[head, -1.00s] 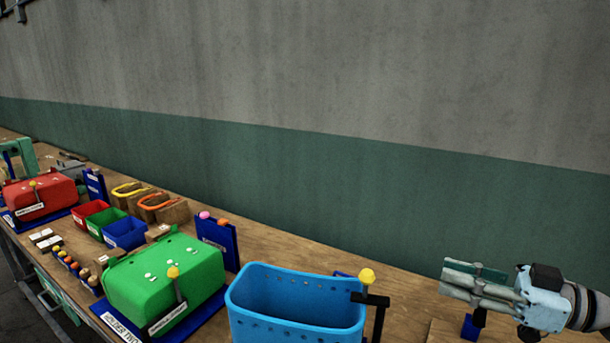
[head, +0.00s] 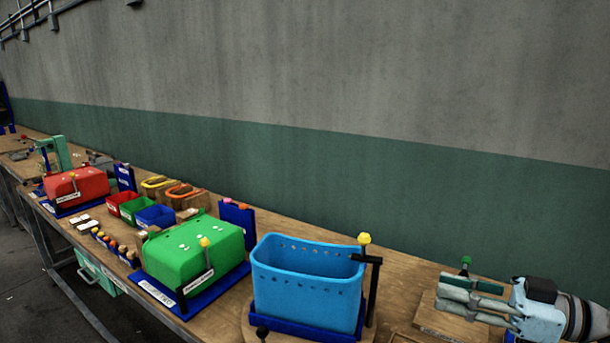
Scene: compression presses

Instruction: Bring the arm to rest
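My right gripper (head: 470,299) shows at the lower right of the head view, pointing left above the wooden bench (head: 410,268). Its light grey fingers lie close together, but the angle does not show whether they are open or shut. No held object can be made out. A small green-topped knob (head: 466,261) stands just behind the fingers. The blue perforated basket (head: 305,291) is to the left of the gripper, with a clear gap between them. My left gripper is not in view.
A black lever with a yellow knob (head: 364,239) rises beside the basket. Farther left are a green press (head: 195,252), small coloured bins (head: 155,216), a red press (head: 76,186) and several small pegs. A green-and-grey wall (head: 330,165) stands behind the bench.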

